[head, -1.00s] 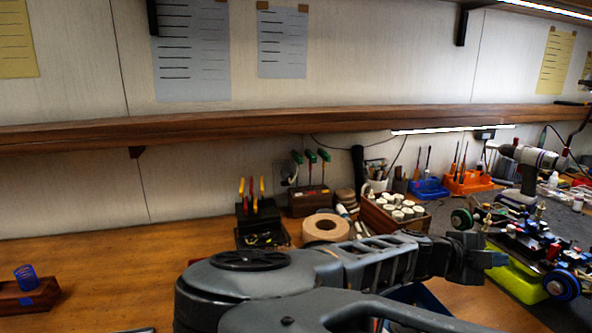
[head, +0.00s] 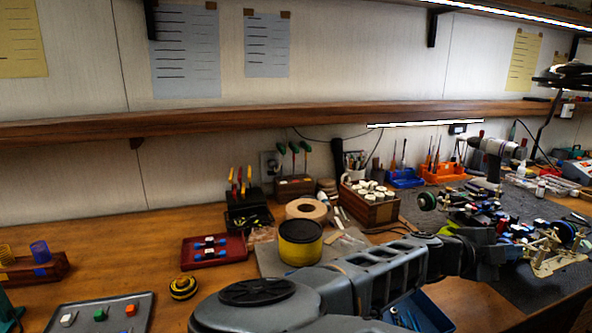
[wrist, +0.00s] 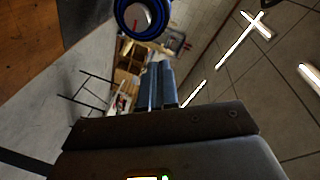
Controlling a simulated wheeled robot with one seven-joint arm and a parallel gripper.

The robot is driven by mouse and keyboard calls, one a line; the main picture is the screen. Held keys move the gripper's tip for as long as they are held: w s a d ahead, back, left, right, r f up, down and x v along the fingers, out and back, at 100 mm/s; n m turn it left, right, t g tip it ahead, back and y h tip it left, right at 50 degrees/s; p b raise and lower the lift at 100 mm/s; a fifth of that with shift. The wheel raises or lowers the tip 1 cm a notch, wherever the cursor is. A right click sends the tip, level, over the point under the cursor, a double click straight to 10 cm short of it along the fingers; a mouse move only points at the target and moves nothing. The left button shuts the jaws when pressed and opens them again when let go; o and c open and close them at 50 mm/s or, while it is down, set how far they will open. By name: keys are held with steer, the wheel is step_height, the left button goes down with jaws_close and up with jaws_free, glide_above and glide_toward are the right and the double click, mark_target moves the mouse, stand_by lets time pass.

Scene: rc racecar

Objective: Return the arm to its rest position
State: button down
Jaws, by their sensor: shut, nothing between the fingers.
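My arm reaches across the lower part of the head view, from the bottom centre toward the right. My gripper (head: 492,256) is at its right end, in front of the RC racecar (head: 545,240) on the dark mat. In the wrist view, the two blue-grey fingers of my gripper (wrist: 160,68) lie together with nothing between them. A wheel with a blue rim (wrist: 142,15) shows at the top of the wrist view, apart from the fingers. The arm hides part of the bench.
A yellow tin (head: 300,242) stands just behind my arm. A blue bin (head: 418,312) is below it. A drill (head: 494,155) stands behind the car.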

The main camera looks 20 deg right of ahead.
steer(key=s+d+r+n+h, duration=0.2)
steer(key=s+d+r+h, duration=0.5)
steer(key=r, duration=0.3)
steer(key=a+r+n+t+h, duration=0.3)
steer(key=r+n+t, duration=0.6)
steer(key=n+t, duration=0.35)
steer(key=s+a+f+n+t+y, duration=0.3)
steer(key=a+f+n+t+y, duration=0.3)
steer(key=a+f+n+y, duration=0.35)
steer(key=s+a+f+n+t+y, duration=0.2)
steer(key=a+f+n+t+y, duration=0.45)
steer(key=a+n+y, duration=0.55)
steer(key=s+a+f+m+g+y, duration=0.2)
steer(key=s+a+f+g, duration=0.1)
steer(key=s+a, duration=0.5)
steer(key=s+a+f+m+g+y, duration=0.2)
steer(key=s+a+f, duration=0.4)
steer(key=s+a, duration=0.3)
steer(key=s+g+y, duration=0.1)
steer(key=s+g, duration=0.1)
steer(key=s, duration=0.1)
steer(key=shift+s+a, duration=0.25)
steer(key=shift+s, duration=0.05)
